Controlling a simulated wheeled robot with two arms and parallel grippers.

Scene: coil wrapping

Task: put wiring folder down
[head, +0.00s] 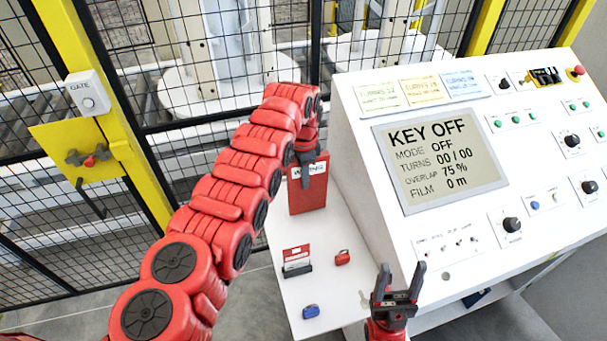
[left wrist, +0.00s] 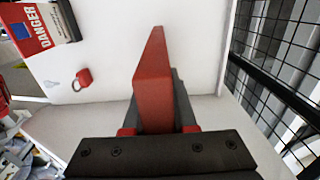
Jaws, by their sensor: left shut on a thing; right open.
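The wiring folder (head: 308,193) is a red, upright flat folder with a white label at its top. It is at the back of the white side shelf (head: 285,226), left of the console. My left gripper (head: 308,160) is shut on its upper part. In the left wrist view the folder (left wrist: 154,90) stands edge-on between the dark fingers, over the white shelf surface. I cannot tell whether its bottom touches the shelf. My right gripper (head: 398,280) is open and empty, in front of the console's lower front edge.
On the shelf are a red-and-white danger tag in a dark holder (head: 297,262), a red padlock (head: 342,257) and a blue item (head: 311,312). A key (left wrist: 52,83) lies near the padlock. The console screen (head: 440,165) reads KEY OFF. A mesh fence (head: 150,120) stands behind the shelf.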

